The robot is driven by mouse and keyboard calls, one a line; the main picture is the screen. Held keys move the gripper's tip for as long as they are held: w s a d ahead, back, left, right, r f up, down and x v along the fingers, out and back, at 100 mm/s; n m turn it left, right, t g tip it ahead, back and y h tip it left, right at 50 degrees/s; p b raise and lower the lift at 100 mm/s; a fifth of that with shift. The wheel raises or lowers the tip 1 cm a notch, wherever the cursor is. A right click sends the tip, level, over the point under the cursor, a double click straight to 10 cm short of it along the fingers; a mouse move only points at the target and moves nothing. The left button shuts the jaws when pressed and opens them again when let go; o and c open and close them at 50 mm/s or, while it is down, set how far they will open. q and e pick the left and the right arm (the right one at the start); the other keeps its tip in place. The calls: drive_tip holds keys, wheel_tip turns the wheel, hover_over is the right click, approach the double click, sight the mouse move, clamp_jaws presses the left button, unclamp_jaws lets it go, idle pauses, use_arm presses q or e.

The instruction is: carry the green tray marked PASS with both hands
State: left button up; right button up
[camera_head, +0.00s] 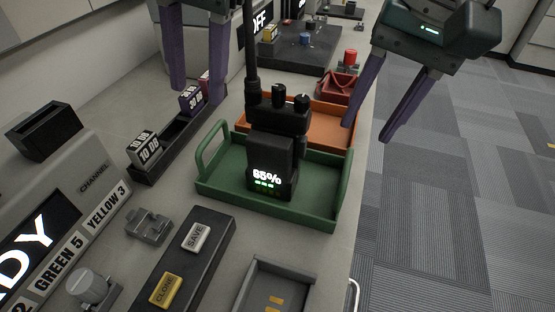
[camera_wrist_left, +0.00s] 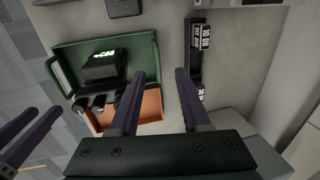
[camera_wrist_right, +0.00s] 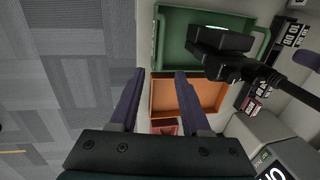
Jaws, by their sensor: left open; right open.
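The green tray (camera_head: 318,209) lies on the bench in the head view, with a raised handle at its left and right ends. No PASS marking is readable. A black radio (camera_head: 270,165) stands in it, its screen reading 65%. My left gripper (camera_head: 198,92) is open and empty, above and behind the tray's left end. My right gripper (camera_head: 368,130) is open and empty, beyond the tray's right end, over the bench edge. The tray also shows in the left wrist view (camera_wrist_left: 70,50) and the right wrist view (camera_wrist_right: 172,50), apart from the fingers.
An orange tray (camera_head: 332,122) sits right behind the green one. A black rack with labelled blocks (camera_head: 144,146) stands to the left. A button box (camera_head: 208,262) and grey tray (camera_head: 278,268) lie in front. The floor (camera_head: 450,200) at right is clear.

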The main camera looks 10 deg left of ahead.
sight(203, 143)
use_arm(q)
drive_tip(key=f, duration=0.3)
drive_tip(key=a+f, duration=0.1)
drive_tip(key=f, duration=0.7)
drive_tip(key=shift+w+a+f, duration=0.15)
drive_tip(key=shift+a, duration=0.15)
use_arm(e)
drive_tip(key=f, duration=0.2)
drive_tip(key=a+f, duration=0.1)
drive_tip(key=f, duration=0.4)
drive_tip(key=shift+w+a+f, duration=0.1)
drive_tip(key=shift+w+a, duration=0.05)
drive_tip(key=shift+a, duration=0.1)
use_arm(q)
clamp_jaws()
use_arm(e)
clamp_jaws()
